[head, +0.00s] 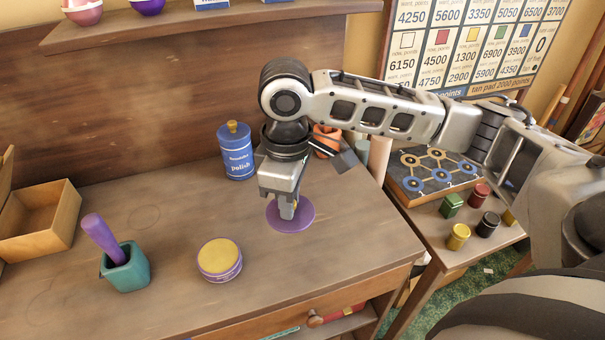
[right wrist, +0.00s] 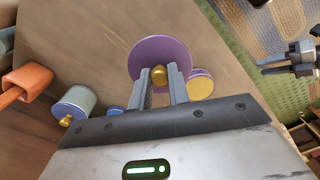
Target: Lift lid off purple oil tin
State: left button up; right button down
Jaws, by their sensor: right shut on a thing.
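The purple lid (head: 306,214) is a flat round disc under my right gripper (head: 288,213) in the head view. In the right wrist view, the lid (right wrist: 150,55) has a gold knob (right wrist: 159,75), and the right gripper's fingers (right wrist: 159,80) are shut on that knob. A short, lidless-looking tin with purple bands and a yellow top (head: 220,260) stands to the left of the lid, apart from it. It also shows beside the lid in the right wrist view (right wrist: 201,85). I cannot tell the lid's height above the table. My left gripper (right wrist: 264,65) shows small at the right edge there, its fingers apart.
A blue polish tin (head: 237,155) stands behind the lid, near an orange pot (head: 326,141). A teal mortar (head: 126,268) with a purple pestle and an open wooden box (head: 47,222) are at the left. The table front between tin and drawer edge is clear.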

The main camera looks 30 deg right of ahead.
aim_at(306, 210)
jog(key=n, duration=0.3)
jog(key=shift+s+d+r, duration=0.3)
jog(key=shift+d+r, duration=0.05)
jog(key=shift+r, duration=0.05)
jog(key=n, duration=0.4)
jog(key=d+n+p, duration=0.1)
jog(key=shift+s+r+n, duration=0.15)
jog(key=shift+r+n, duration=0.15)
jog(key=shift+n, duration=0.1)
jog(key=n, duration=0.4)
jog(key=shift+s+d+r+p, duration=0.15)
jog(key=shift+d+r+p, duration=0.05)
jog(key=shift+d+p, duration=0.15)
jog(key=n, duration=0.2)
jog(key=shift+d+r+n, duration=0.1)
jog(key=shift+d+n, duration=0.1)
jog(key=shift+n, duration=0.1)
pick_arm(q)
jog(key=shift+a+r, duration=0.3)
jog(key=shift+r, duration=0.15)
jog(key=shift+s, duration=0.1)
